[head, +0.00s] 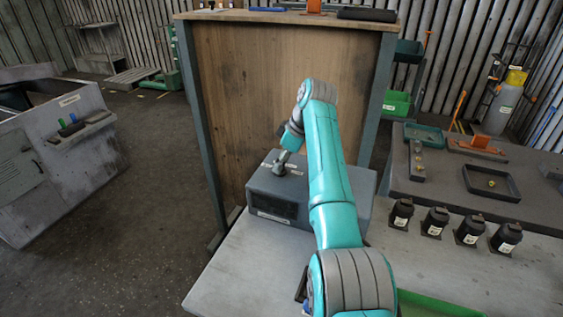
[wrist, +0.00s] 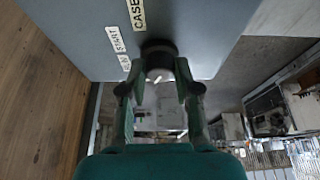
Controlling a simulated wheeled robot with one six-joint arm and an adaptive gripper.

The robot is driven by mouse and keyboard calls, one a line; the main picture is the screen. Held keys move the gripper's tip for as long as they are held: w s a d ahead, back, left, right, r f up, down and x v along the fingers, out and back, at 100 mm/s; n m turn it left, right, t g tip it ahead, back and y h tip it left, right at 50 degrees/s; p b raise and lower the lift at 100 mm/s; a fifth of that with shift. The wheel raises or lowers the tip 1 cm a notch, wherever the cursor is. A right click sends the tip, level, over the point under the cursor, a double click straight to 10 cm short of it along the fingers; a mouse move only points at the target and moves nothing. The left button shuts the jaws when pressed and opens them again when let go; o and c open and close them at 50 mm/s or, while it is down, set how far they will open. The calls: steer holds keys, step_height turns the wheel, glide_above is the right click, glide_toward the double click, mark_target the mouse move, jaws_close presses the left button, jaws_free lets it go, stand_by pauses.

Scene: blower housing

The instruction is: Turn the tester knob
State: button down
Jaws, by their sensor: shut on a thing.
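The tester is a grey box (head: 311,190) on the near bench, with a dark panel on its front and small labels. In the wrist view its grey face (wrist: 75,25) fills the top, with labels reading "START" and "CASE" and another partly legible one. The dark round tester knob (wrist: 158,50) with a pale mark stands on that face. My gripper (wrist: 158,84) has its two fingers on either side of the knob and is shut on it. In the head view my gripper (head: 283,165) is small at the top of the tester, and the knob cannot be made out there.
A wooden panel (head: 270,100) stands right behind the tester. Several black labelled parts (head: 435,221) stand in a row to the right. A dark tray (head: 491,183) lies beyond them. The bench top (head: 245,275) is clear at front left.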

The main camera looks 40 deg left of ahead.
steer(key=c, duration=0.8)
jaws_free()
steer(key=shift+c, duration=0.2)
steer(key=v, duration=1.2)
